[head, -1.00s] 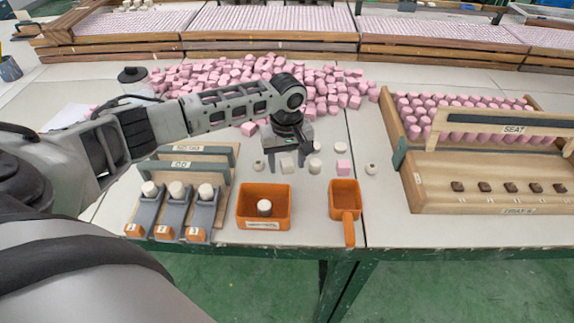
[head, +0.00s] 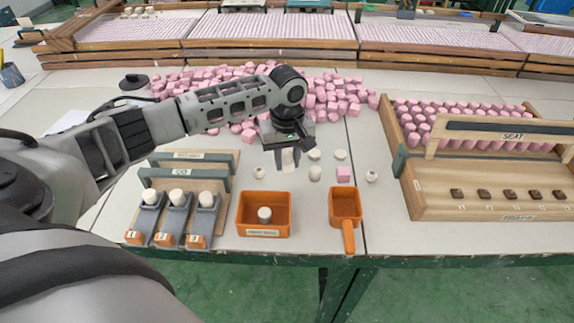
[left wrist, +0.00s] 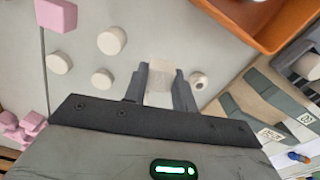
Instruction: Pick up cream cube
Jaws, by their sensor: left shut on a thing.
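My left gripper (head: 287,159) is over the middle of the table, behind the orange bin, pointing down. It is shut on the cream cube (head: 288,159), which shows between the two fingers. In the left wrist view the cream cube (left wrist: 159,88) sits between the fingertips of the left gripper (left wrist: 161,87). Whether it still touches the table is hard to tell. My right gripper is not in view.
An orange bin (head: 240,219) holding a cream piece and an orange scoop (head: 345,206) stand in front. Several cream pieces and a pink cube (head: 343,174) lie to the right. A pink pile (head: 235,85) lies behind. A wooden tray (head: 420,195) stands right.

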